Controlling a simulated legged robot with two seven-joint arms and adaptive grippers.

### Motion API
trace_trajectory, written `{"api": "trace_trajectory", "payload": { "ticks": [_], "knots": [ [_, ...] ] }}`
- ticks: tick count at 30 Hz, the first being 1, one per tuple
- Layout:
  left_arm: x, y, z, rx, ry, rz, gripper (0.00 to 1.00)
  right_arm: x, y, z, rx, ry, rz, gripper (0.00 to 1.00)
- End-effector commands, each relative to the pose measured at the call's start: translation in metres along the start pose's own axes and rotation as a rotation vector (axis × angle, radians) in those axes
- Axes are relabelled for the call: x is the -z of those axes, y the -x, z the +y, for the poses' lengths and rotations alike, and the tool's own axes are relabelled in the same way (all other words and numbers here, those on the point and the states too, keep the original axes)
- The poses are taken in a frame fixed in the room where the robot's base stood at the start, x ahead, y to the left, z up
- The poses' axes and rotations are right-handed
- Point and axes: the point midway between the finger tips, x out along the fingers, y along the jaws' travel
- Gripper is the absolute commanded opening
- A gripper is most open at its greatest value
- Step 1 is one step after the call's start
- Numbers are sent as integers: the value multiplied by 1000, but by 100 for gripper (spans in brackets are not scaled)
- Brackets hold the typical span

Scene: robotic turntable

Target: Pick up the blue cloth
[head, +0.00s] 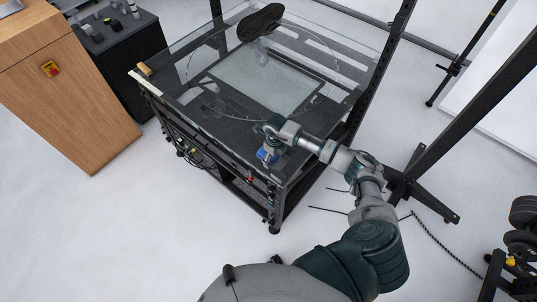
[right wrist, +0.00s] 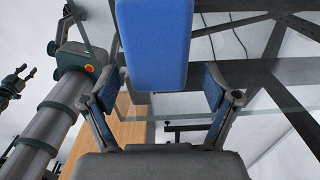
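The blue cloth (right wrist: 155,45) shows in the right wrist view as a smooth, rounded blue shape at the top centre, ahead of and between my right fingers. My right gripper (right wrist: 160,88) has its two blue-padded fingers spread apart, with a visible gap on each side of the cloth. In the head view my right gripper (head: 266,149) is at the table's near corner, with blue showing at its tip; the gripper hides part of that spot. A small dark gripper, seemingly my left one (right wrist: 24,77), shows at the far left of the right wrist view with its fingers apart.
The glass-topped table (head: 185,88) has a dark frame and a round turntable outline. A wooden cabinet (head: 75,95) with a red button stands left. Black posts and a weight rack (head: 520,240) are at right.

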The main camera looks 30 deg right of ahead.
Motion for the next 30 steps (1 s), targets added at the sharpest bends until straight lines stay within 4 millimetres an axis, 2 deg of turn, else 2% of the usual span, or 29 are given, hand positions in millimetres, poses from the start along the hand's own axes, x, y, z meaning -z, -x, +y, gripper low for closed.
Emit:
{"api": "trace_trajectory", "payload": {
  "ticks": [1, 6, 17, 22, 26, 30],
  "knots": [
    [0, 0, 0, 0, 0, 0, 40, 0, 0, 0, 0, 0, 0, 67],
    [0, 0, 0, 0, 0, 0, 40, 0, 0, 0, -1, 0, 0, 28],
    [0, -1, 1, -1, 1, 0, 40, 0, 2, -1, -1, 0, -1, 28],
    [-1, -4, 2, -2, 1, -1, 40, 0, 16, -1, -1, 1, -3, 28],
    [-2, -8, 2, -2, 1, -1, 40, 0, 36, -2, 1, 1, -4, 28],
    [-3, -15, 2, -2, 2, -2, 40, -18, 37, 26, -3, 4, -3, 28]
  ]
}}
